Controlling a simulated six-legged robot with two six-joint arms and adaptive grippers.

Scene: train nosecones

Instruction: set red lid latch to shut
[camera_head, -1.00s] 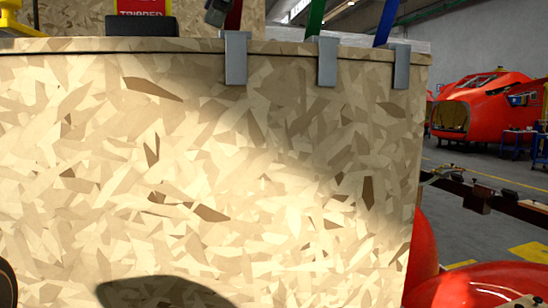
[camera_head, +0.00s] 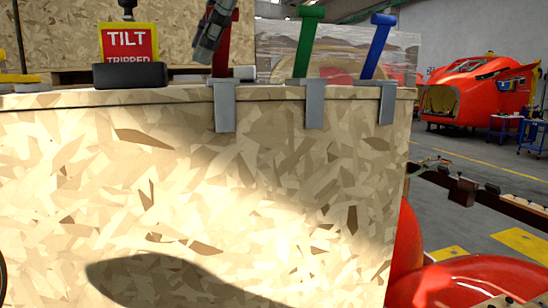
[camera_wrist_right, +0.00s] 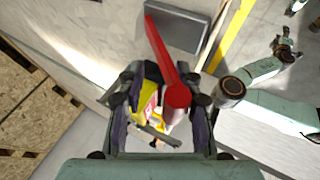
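The red lid latch (camera_head: 234,42) is a lever standing up from the left grey bracket (camera_head: 225,106) on the crate's top edge. My right gripper (camera_head: 208,52) hangs at the lever's left side and partly covers it. In the right wrist view the red lever (camera_wrist_right: 163,50) runs between the two spread fingers of my right gripper (camera_wrist_right: 160,104). Its thick round end is close to the right-hand finger, and I cannot tell if they touch. My left gripper is not in view.
Green (camera_head: 305,45) and blue (camera_head: 377,46) levers stand on the brackets to the right. A TILT sign (camera_head: 128,43) in a black base stands on the lid at left. A large crate is behind. A red train nosecone (camera_head: 470,92) stands far right.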

